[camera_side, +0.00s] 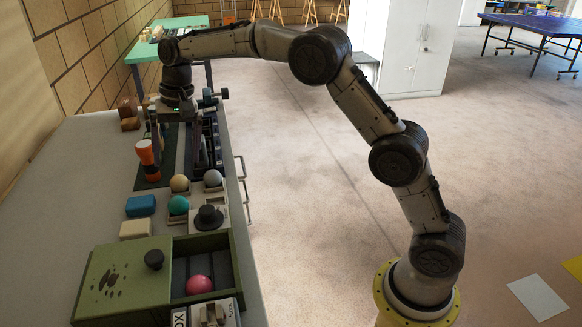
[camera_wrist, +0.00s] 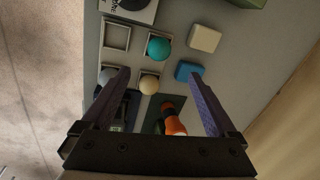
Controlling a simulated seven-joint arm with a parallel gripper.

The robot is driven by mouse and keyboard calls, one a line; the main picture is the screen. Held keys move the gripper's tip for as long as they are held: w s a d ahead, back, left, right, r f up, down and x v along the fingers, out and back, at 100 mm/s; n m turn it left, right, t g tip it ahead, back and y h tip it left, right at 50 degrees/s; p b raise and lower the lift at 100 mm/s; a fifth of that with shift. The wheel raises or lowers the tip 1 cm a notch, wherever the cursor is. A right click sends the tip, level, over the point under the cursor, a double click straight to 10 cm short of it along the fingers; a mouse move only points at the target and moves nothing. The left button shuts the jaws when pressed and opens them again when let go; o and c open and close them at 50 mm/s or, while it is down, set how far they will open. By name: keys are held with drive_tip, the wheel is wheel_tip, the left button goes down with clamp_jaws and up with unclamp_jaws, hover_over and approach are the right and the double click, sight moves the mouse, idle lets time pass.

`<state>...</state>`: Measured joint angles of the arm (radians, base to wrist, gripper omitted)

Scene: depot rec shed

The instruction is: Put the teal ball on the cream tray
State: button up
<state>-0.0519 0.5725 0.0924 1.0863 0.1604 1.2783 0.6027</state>
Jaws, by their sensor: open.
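The teal ball (camera_side: 178,205) sits in a small square holder among several on the grey bench; it also shows near the top of the wrist view (camera_wrist: 158,47). An empty square tray with a pale rim (camera_wrist: 117,35) lies beside it, left in the wrist view; I take this for the cream tray, though its colour is hard to judge. In the side view it is mostly hidden behind a black-topped object. My gripper (camera_wrist: 158,76) is open and empty, pointing down over the bench, with the teal ball beyond its fingertips in the wrist view.
A cream ball (camera_side: 179,183) and a grey ball (camera_side: 212,178) sit close by. A blue block (camera_side: 140,205), a cream block (camera_side: 136,229), an orange-and-black object (camera_side: 147,155) and the black-topped object (camera_side: 208,217) stand around. A green box (camera_side: 125,283) holds a pink ball (camera_side: 199,285). The bench's left side is clear.

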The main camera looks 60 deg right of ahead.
drive_tip(key=s+d+r+n+t, duration=0.15)
drive_tip(key=s+r, duration=0.35)
drive_tip(key=s, duration=0.5)
drive_tip(key=s+d+r+n+t, duration=0.1)
drive_tip(key=s+d+r+n, duration=0.1)
drive_tip(key=s+r, duration=0.5)
drive_tip(key=s+d+f+n+t+h, duration=0.1)
drive_tip(key=s+f, duration=0.3)
drive_tip(key=s, duration=0.6)
drive_tip(key=s+d+f+n+t, duration=0.1)
drive_tip(key=s+f, duration=0.4)
drive_tip(key=s, duration=0.6)
drive_tip(key=shift+s+d+n+h, duration=0.3)
drive_tip(key=shift+d+n+h, duration=0.1)
drive_tip(key=shift+n, duration=0.25)
